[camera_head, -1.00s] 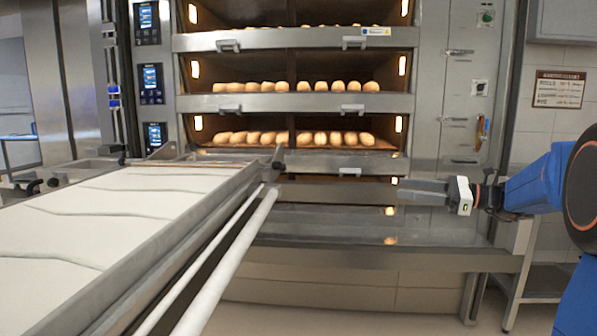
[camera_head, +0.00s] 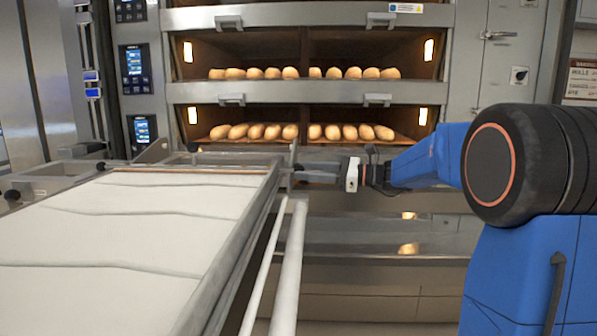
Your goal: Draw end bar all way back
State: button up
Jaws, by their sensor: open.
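The loader (camera_head: 130,225) with a pale canvas belt lies at the left, its far end toward the ovens. A thin brown-edged bar (camera_head: 190,171) runs across its far end; I take it for the end bar. A short upright metal post (camera_head: 293,157) stands at the far right corner of the loader. My gripper (camera_head: 305,174) comes in from the right, with its grey fingers pointing left at the post. It is open. The fingertips overlap the post's lower part in this view; I cannot tell whether they touch it or sit around it.
Deck ovens (camera_head: 305,92) with rows of rolls stand behind. A pale tube (camera_head: 288,265) runs along the loader's right side. A steel ledge (camera_head: 375,238) lies below the ovens. Control panels (camera_head: 136,70) are on the left. Floor space right of the tube looks clear.

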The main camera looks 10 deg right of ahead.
jog(key=shift+x, duration=1.5)
jog(key=shift+s, duration=0.1)
grip_shut()
